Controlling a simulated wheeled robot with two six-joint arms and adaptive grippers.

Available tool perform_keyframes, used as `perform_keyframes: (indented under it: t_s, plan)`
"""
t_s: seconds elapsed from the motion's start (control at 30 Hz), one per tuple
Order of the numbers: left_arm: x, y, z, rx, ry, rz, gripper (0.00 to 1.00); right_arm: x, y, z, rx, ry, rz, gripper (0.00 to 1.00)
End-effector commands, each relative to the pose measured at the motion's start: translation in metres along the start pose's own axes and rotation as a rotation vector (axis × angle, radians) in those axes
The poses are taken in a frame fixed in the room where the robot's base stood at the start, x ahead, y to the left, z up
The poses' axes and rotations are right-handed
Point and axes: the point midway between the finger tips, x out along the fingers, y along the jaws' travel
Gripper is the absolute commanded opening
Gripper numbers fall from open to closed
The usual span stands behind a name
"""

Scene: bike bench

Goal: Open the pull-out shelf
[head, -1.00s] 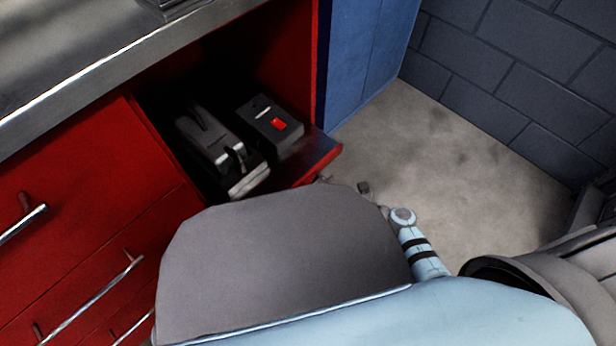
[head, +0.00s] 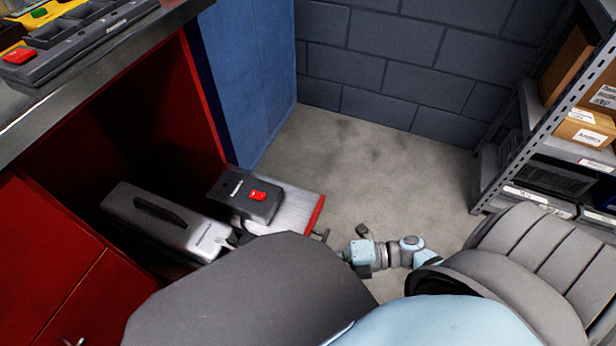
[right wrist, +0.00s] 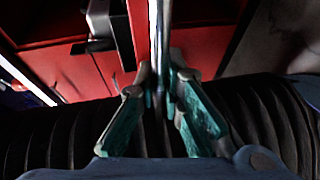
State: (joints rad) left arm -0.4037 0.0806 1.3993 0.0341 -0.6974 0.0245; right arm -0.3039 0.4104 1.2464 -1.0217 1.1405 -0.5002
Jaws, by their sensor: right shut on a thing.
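The pull-out shelf (head: 298,208) extends out of the red cabinet opening, its red front edge facing right in the head view. A dark box with a red switch (head: 252,196) and a grey metal case with a dark handle (head: 165,225) ride on it. My right gripper (right wrist: 160,82) is shut on the shelf's metal handle (right wrist: 160,35), a bar running up the middle of the right wrist view. In the head view its fingers (head: 326,237) are small beside the red edge. My own body hides the shelf's near part. My left gripper is not in view.
The workbench (head: 100,75) with a tool tray is at upper left. A blue panel (head: 245,75) stands beside the cabinet. A metal rack with boxes (head: 560,140) stands at right. Grey floor (head: 375,160) lies clear between shelf and rack.

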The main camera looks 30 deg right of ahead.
Motion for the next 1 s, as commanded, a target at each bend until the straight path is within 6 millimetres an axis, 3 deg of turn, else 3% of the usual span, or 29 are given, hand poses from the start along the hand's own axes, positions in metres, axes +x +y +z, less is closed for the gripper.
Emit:
perform_keyframes:
  t_s: [0.4,0.43,0.53,0.87,1.0]
  plan:
    - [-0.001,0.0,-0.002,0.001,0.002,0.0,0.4,-0.003,0.0,-0.001,0.003,-0.002,0.002,0.0]
    - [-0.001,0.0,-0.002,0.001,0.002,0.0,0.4,-0.003,0.0,-0.001,0.003,-0.002,0.002,0.13]
    - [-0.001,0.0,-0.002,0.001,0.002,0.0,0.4,-0.003,0.0,0.0,0.003,-0.002,0.002,0.29]
    - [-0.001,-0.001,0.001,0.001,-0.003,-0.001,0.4,-0.004,0.0,0.0,0.001,0.0,0.0,0.3]
    - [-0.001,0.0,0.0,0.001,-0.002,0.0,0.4,-0.025,-0.001,0.0,0.003,0.0,-0.004,0.3]
